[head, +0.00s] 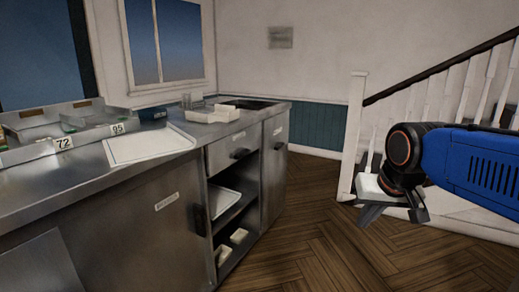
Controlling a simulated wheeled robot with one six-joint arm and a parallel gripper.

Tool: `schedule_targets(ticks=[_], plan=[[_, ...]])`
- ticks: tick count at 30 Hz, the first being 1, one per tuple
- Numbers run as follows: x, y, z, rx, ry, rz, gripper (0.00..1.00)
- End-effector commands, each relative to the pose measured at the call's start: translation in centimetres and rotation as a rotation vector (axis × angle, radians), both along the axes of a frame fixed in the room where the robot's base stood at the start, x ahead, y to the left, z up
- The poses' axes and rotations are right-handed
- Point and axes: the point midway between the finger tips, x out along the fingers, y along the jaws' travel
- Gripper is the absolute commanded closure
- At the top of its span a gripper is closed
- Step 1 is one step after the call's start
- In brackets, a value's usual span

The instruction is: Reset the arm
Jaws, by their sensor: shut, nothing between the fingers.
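My gripper (393,213) hangs in the air at the right of the head view, at the end of my blue arm (468,160). Its dark fingers point down over the wooden floor, in front of the staircase. It is shut and holds nothing. It is well to the right of the steel counter (110,215) and apart from it.
On the counter are a white tray (147,146), white containers (213,113), and bins numbered 72 and 95 at the left. Open shelves (228,205) hold small white dishes. A stair railing (440,85) stands behind my gripper. The wooden floor (320,220) between is clear.

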Motion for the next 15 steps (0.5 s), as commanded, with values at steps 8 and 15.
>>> schedule_targets(ticks=[8,15], plan=[[-9.5,-2.4,-6.3,-0.051,0.029,0.047,1.0],[-14.0,-3.2,-10.0,-0.077,0.047,0.076,1.0]])
